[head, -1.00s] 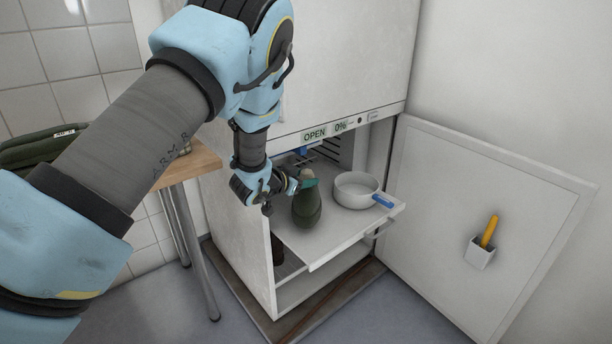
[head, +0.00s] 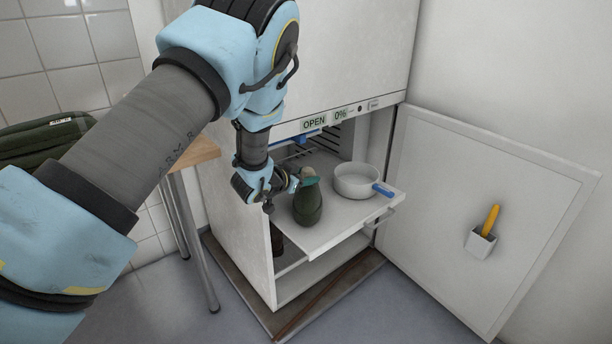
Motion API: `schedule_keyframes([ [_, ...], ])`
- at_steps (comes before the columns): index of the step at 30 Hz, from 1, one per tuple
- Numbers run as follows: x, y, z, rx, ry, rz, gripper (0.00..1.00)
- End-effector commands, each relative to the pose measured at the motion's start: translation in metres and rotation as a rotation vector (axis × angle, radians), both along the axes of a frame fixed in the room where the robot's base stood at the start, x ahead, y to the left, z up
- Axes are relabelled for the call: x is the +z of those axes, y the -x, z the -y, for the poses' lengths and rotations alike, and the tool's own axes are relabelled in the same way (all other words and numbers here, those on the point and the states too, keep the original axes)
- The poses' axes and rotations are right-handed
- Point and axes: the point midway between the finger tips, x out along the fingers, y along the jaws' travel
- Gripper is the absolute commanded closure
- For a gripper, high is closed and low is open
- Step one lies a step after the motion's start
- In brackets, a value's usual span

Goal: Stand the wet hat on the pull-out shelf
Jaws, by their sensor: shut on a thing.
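The hat (head: 307,207) is a dark green, rounded, upright shape over the left part of the pull-out shelf (head: 345,217). My gripper (head: 307,181) is shut on its top, with a teal fingertip showing there. The hat's lower end meets the white shelf surface in the picture; I cannot tell whether its full weight rests there. The shelf is slid out of the open white cabinet, under a panel reading OPEN and 0%.
A white pan (head: 356,181) with a blue handle stands on the shelf, right of the hat. The open door (head: 440,190) on the right carries a small holder (head: 480,242) with a yellow item. A wooden-topped table (head: 203,152) stands left. Bare shelf lies in front of the pan.

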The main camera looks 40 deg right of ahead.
Motion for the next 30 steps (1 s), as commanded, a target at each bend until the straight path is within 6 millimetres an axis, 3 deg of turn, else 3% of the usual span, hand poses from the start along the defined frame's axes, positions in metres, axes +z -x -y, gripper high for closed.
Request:
schedule_keyframes([
  [9,-0.0066,-0.0002,0.0001,0.000,0.001,0.000,1.00],
  [10,-0.0056,-0.0001,0.0002,0.000,0.001,0.000,0.44],
  [18,-0.0057,0.0000,0.0001,0.000,0.000,0.000,0.13],
  [30,-0.0019,0.0017,-0.0094,0.001,-0.001,-0.002,0.12],
])
